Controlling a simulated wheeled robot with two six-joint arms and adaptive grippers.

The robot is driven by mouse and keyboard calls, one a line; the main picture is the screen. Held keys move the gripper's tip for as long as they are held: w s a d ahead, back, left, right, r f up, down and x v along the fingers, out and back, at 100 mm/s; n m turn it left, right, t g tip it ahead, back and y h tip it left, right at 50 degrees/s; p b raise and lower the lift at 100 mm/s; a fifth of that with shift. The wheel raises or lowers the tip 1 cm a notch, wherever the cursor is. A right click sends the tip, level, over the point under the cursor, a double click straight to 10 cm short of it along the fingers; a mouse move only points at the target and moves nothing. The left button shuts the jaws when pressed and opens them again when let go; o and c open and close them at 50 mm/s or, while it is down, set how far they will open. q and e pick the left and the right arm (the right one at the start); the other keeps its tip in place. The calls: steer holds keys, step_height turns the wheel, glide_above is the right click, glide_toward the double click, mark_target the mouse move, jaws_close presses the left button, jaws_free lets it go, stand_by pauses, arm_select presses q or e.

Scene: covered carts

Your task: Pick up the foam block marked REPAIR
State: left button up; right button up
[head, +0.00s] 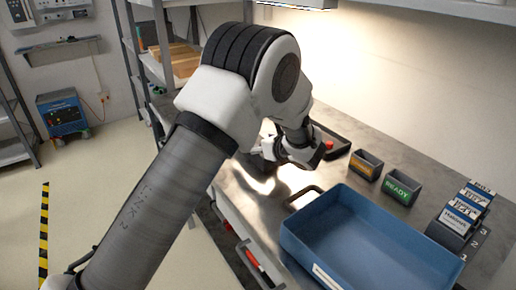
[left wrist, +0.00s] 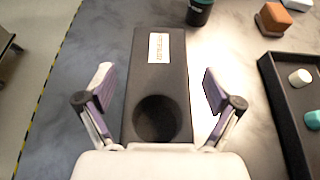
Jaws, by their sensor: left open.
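No mark reading REPAIR is legible in either view. In the left wrist view a long dark block (left wrist: 160,80) with a small pale label and a round recess lies on the worktop. The label's text is too blurred to read. My left gripper (left wrist: 157,90) is open, with one finger on each side of this block; I cannot tell whether they touch it. In the head view my left gripper (head: 316,157) is low over the worktop, partly hidden by its own arm, and the dark block cannot be made out there. My right gripper is not in view.
A blue tray (head: 292,243) stands at the front. Behind it are an orange-labelled holder (head: 366,165) and a green READY holder (head: 403,190). A card rack (head: 452,232) stands right. A black tray (left wrist: 285,110) with pegs, a brown block (left wrist: 273,18) and a dark cup (left wrist: 200,12) lie nearby.

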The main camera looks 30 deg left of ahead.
arm_select(q)
steer(key=shift+w+a+f, duration=0.15)
steer(key=shift+a, duration=0.2)
steer(key=c, duration=1.3)
steer(key=shift+o, duration=0.2)
